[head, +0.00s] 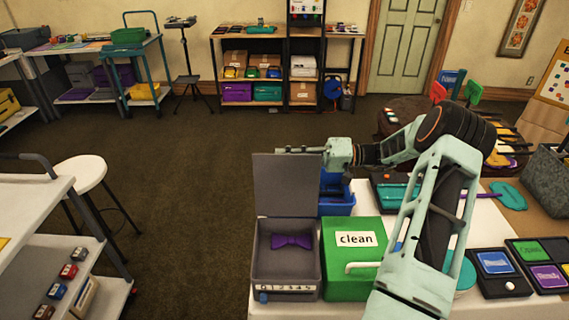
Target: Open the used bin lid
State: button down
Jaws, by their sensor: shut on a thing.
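A grey bin (286,272) stands at the front left of the table, with a number strip along its front. I take it for the used bin, though no "used" label shows. Its grey lid (287,188) stands upright at the back, so the bin is open. A purple bow tie (291,241) lies inside. My gripper (284,150) is at the lid's top edge, shut on the lid; the exact contact is partly hidden. The arm reaches in from the right, above the green bin.
A green bin (342,268) labelled "clean", with a white handle, stands closed right beside the grey bin. A blue container (337,204) is behind it. Trays (495,263) lie on the right. A white stool (80,173) stands left; the floor between is clear.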

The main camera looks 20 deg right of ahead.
jog(key=w+d+f+m+b, duration=0.2)
jog(key=w+f+b, duration=0.2)
jog(key=w, duration=0.1)
jog(key=shift+m+b, duration=0.3)
jog(key=shift+f, duration=0.1)
jog(key=c, duration=2)
grip_release()
jog(key=shift+c, duration=0.2)
jog(key=shift+r, duration=0.2)
jog(key=shift+d, duration=0.1)
